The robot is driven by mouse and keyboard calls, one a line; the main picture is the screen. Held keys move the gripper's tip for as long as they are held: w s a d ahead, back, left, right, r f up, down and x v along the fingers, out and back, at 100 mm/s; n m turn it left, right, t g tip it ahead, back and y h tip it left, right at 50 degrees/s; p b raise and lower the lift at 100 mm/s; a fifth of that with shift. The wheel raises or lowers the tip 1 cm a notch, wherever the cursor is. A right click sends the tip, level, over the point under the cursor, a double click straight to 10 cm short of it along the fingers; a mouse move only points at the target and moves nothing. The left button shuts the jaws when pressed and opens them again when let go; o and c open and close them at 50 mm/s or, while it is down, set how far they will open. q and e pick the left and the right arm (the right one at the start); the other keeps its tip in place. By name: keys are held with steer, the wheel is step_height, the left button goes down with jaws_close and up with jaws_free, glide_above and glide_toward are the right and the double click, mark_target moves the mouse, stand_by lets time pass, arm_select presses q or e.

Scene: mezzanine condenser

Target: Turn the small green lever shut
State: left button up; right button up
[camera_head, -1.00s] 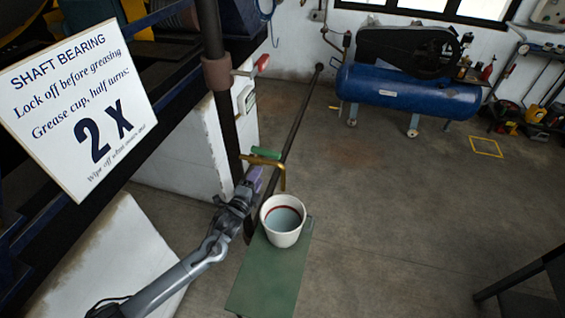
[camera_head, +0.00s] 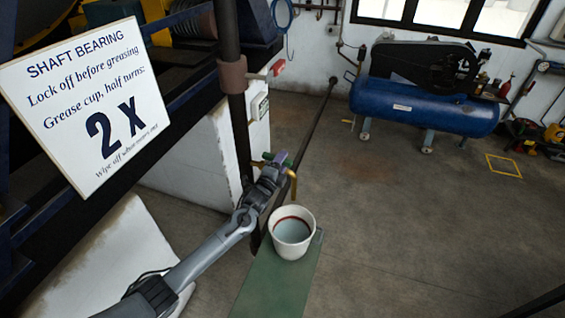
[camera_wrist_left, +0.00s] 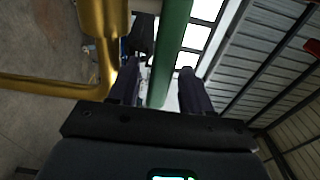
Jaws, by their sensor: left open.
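The small green lever (camera_head: 281,157) sits on a brass tap (camera_head: 293,184) that projects from the dark upright pipe. In the left wrist view the green lever (camera_wrist_left: 172,45) passes between the two fingers, with the brass body (camera_wrist_left: 100,35) on the left. My left gripper (camera_head: 277,166) is at the lever and hides part of it in the head view. In the left wrist view its fingers (camera_wrist_left: 160,75) are apart on either side of the lever; I cannot tell whether either finger touches it. My right gripper is not in view.
A white bucket (camera_head: 292,252) with pale liquid stands on a green bench (camera_head: 265,290) below the tap. A red-handled valve (camera_head: 277,68) is higher on the pipe. A white sign (camera_head: 88,105) hangs at left. A blue compressor (camera_head: 425,105) stands at the back.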

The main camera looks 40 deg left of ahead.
arm_select(q)
steer(key=shift+w+a, duration=0.1)
steer(key=shift+w, duration=0.35)
jaws_close()
